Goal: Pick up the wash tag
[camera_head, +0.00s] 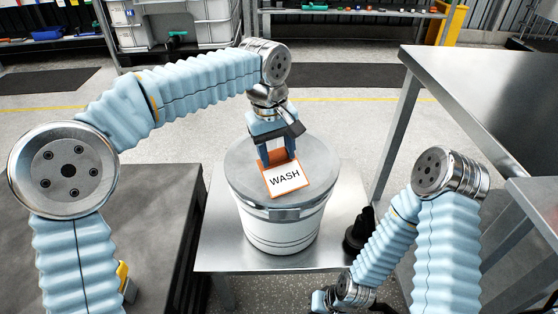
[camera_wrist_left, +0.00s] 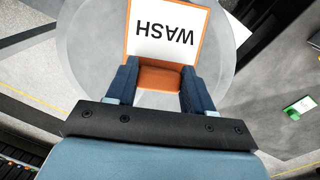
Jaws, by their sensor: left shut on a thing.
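The wash tag (camera_head: 287,180) is a white card with an orange border and the word WASH. It lies over the grey lid of a white drum (camera_head: 262,208). My left gripper (camera_head: 277,158) comes down from above and is shut on the tag's orange end. The left wrist view shows the tag (camera_wrist_left: 166,35) between the two blue fingers of the left gripper (camera_wrist_left: 155,88). I cannot tell whether the tag touches the lid. My right gripper (camera_head: 322,302) is low at the bottom of the head view, mostly hidden, so its jaws cannot be read.
The drum stands on a small steel table (camera_head: 215,235). A dark-topped bench (camera_head: 160,225) is at the left, and a steel table (camera_head: 490,80) is at the right. Open floor lies between.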

